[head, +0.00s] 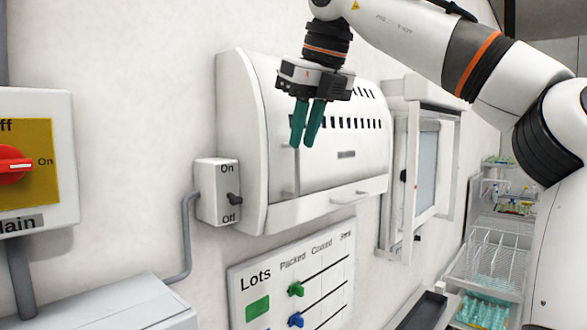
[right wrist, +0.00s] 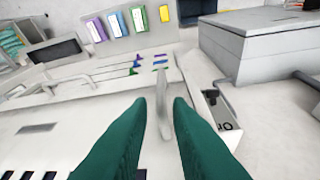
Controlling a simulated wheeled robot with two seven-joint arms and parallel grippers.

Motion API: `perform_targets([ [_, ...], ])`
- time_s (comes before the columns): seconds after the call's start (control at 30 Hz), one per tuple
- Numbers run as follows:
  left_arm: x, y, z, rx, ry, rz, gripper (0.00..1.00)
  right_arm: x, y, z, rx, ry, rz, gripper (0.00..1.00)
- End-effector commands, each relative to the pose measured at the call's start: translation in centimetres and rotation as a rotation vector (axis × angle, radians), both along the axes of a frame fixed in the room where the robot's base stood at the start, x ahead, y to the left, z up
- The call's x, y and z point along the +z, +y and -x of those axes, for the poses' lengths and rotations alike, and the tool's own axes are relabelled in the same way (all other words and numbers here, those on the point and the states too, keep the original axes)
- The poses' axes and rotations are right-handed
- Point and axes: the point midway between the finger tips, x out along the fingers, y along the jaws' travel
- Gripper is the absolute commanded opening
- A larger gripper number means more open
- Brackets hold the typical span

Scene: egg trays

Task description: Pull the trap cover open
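The trap cover seems to be the white, slotted front of a wall-mounted box (head: 372,160); it looks closed. A thin upright bar handle (head: 289,172) stands at its left side, and a lip with a small horizontal handle (head: 360,196) runs along the bottom. My right gripper (head: 305,142) is in front of the cover with its green fingers pointing down, open and empty. In the right wrist view the handle bar (right wrist: 164,108) shows in the gap between the two fingers; I cannot tell if they touch it. My left gripper is not in view.
An On/Off switch box (head: 212,190) is left of the cover. A main switch panel (head: 50,190) with a red knob is farther left. A Lots board (head: 262,275) hangs below. A white cabinet (head: 412,190) with an ajar door stands to the right, racks beyond it.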

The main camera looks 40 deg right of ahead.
Motion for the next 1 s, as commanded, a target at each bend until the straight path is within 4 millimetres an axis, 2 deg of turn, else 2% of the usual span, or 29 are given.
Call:
perform_targets([
  [0.03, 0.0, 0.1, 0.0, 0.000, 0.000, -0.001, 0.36, -1.1, 0.0, -0.3, 0.005, 0.002, -0.001, 0.18],
  [0.2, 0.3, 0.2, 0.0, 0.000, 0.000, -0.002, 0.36, -3.8, -0.2, -1.5, 0.003, 0.001, -0.002, 0.18],
  [0.4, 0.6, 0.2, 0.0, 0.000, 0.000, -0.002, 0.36, -5.7, -0.3, -2.4, 0.001, -0.001, -0.002, 0.18],
  [0.77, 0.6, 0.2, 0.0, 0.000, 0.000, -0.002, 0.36, -6.2, -0.3, -2.6, 0.000, -0.002, -0.001, 0.18],
  [0.87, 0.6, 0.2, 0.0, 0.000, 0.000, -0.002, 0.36, -6.2, -0.3, -2.6, 0.000, -0.002, -0.001, 0.02],
  [1.0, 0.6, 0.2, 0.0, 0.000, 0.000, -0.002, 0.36, -6.1, -0.3, -2.6, 0.000, -0.002, -0.001, 0.00],
])
